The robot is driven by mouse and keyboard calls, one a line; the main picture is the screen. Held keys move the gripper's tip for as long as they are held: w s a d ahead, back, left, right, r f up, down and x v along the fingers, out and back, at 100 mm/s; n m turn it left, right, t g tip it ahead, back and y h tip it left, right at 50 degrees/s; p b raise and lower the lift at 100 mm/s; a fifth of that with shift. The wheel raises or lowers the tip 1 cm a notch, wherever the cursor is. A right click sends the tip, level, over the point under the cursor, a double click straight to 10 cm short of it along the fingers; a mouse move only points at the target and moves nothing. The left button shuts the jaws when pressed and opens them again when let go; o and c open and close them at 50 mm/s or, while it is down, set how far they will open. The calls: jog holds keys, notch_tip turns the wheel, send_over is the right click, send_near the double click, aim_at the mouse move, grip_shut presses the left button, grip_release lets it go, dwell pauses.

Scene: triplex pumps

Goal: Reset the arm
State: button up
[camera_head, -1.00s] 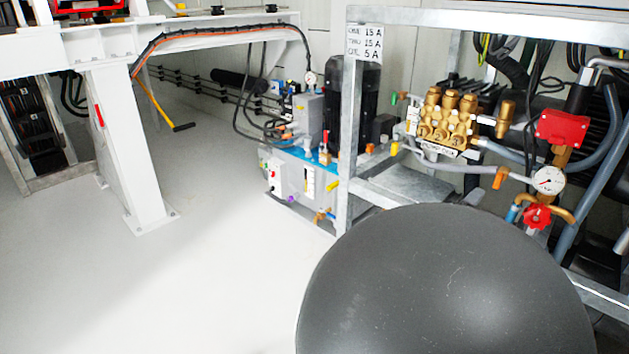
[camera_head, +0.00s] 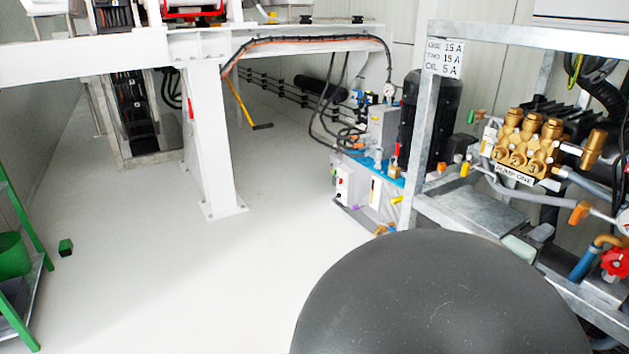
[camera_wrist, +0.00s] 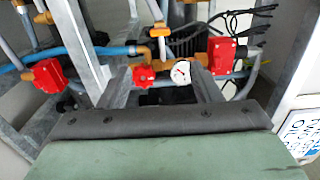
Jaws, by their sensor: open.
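No jaws of my gripper can be made out in either view. The smooth dark grey dome at the bottom of the head view looks like part of my own body and hides what lies behind it. The wrist view looks down on pump pipework with red valve boxes (camera_wrist: 223,55), a small white gauge (camera_wrist: 181,72) and a red valve handle (camera_wrist: 143,76). A broad green surface (camera_wrist: 170,158) with a dark, bolted edge fills the bottom of the wrist view. I cannot tell what it belongs to.
The galvanised pump frame (camera_head: 425,120) carries a brass pump (camera_head: 527,143) on the right. A blue-and-grey hydraulic unit (camera_head: 368,178) stands behind the dome. A white steel leg (camera_head: 208,140) stands mid-left. A green-framed rack (camera_head: 25,240) is at far left. The white floor (camera_head: 170,280) is mostly clear.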

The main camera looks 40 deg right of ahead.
jog(key=w+a+r+n+t+y+p, duration=0.3)
jog(key=w+a+r+n+t+p, duration=0.25)
jog(key=w, duration=0.55)
jog(key=w+a+r+n+t+y+p, duration=0.35)
jog(key=w+n+p, duration=0.35)
jog(key=w+p, duration=0.3)
jog(key=w+a+r+n+t+y+p, duration=0.1)
jog(key=w+a+r+n+y+p, duration=0.15)
jog(key=w+a+n+p, duration=0.35)
jog(key=w+a+r+n+y+p, duration=0.2)
jog(key=w+a+n+y+p, duration=0.15)
jog(key=a, duration=0.55)
jog(key=s+a+r+n+g+y+p, duration=0.2)
jog(key=a+r+n+p, duration=0.5)
jog(key=a, duration=0.4)
jog(key=s+a+r+n+g+y+p, duration=0.3)
jog(key=s+a+r+n+p, duration=0.3)
jog(key=a+n+p, duration=0.3)
jog(key=shift+s+a+r+g+p, duration=0.35)
jog(key=shift+s+a+g+p, duration=0.45)
jog(key=shift+a+g+p, duration=0.1)
jog(key=shift+y, duration=0.25)
